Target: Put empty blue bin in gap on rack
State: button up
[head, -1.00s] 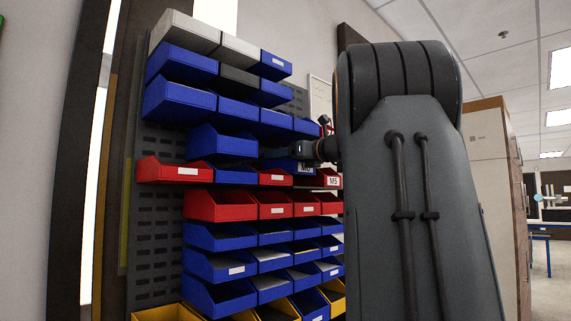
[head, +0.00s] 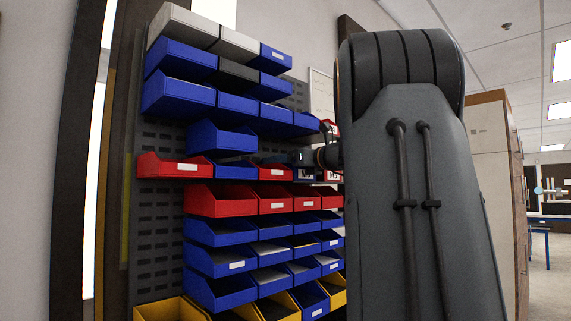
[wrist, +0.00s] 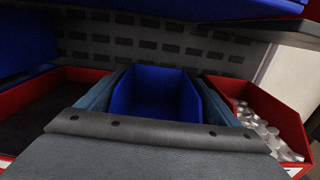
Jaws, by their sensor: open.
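The blue bin (wrist: 150,92) stands in the red row of the rack, between two red bins, and its visible inside looks empty. In the head view only a little of it (head: 306,175) shows under my gripper. My gripper (wrist: 160,95) is open, with one finger along each side of the bin; whether the fingers touch its walls I cannot tell. In the head view my gripper (head: 280,159) is at the right part of the red row, partly hidden by my arm. The bin's underside and its seating on the rack are hidden.
The left red bin (wrist: 22,98) has a dark inside; the right red bin (wrist: 243,87) holds several metal parts. Blue bins (head: 222,140) hang close above, and a lower red row (head: 219,203) lies beneath. Perforated panel (wrist: 150,38) shows behind the bin.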

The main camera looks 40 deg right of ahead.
jog(key=shift+a+r, duration=0.15)
jog(key=shift+s, duration=0.25)
jog(key=s+b, duration=0.4)
jog(key=s, duration=0.7)
jog(key=shift+s+d, duration=0.25)
jog(key=shift+d, duration=0.2)
jog(key=shift+s, duration=0.1)
